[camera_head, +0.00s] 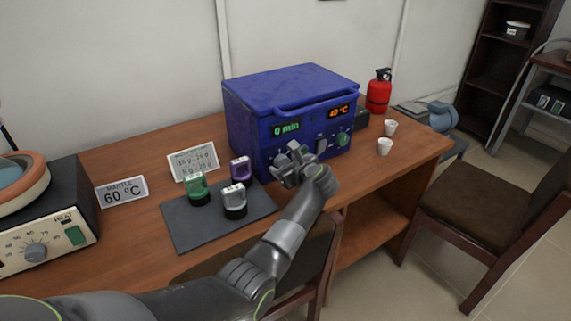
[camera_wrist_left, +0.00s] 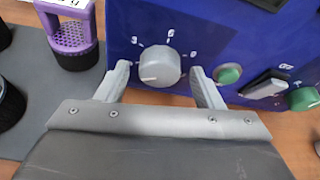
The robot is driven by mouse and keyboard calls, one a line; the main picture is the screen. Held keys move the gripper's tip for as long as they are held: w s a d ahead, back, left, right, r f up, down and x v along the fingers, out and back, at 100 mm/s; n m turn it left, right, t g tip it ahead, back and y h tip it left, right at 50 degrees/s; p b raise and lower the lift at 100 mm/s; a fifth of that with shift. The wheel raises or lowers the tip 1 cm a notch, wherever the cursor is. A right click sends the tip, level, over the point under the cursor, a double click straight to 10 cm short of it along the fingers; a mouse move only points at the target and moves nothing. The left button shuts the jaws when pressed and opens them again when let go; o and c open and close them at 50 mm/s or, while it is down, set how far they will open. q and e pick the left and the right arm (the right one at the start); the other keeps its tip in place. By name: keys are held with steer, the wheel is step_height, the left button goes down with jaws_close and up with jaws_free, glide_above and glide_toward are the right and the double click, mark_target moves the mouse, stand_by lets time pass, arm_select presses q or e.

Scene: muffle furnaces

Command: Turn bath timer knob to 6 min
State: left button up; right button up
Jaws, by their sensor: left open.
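The blue bath (camera_head: 285,105) stands on the wooden table; its left display (camera_head: 287,128) reads 0 min and its right display (camera_head: 340,111) reads 40 °C. The grey timer knob (camera_wrist_left: 160,66) is on the bath's front panel, with white marks around it. Its white pointer line points to the left. My left gripper (camera_head: 289,156) is in front of the panel. In the wrist view my left gripper (camera_wrist_left: 160,83) is open, with one finger on each side of the knob and no clear contact. In the head view the gripper hides the knob. My right gripper is out of view.
Right of the knob are a green button (camera_wrist_left: 228,73), a rocker switch (camera_wrist_left: 264,86) and a green knob (camera_head: 343,138). Two white cups (camera_head: 384,146) stand right of the bath.

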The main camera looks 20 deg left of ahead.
arm_select(q)
steer(key=shift+c, duration=0.3)
steer(key=c, duration=0.9)
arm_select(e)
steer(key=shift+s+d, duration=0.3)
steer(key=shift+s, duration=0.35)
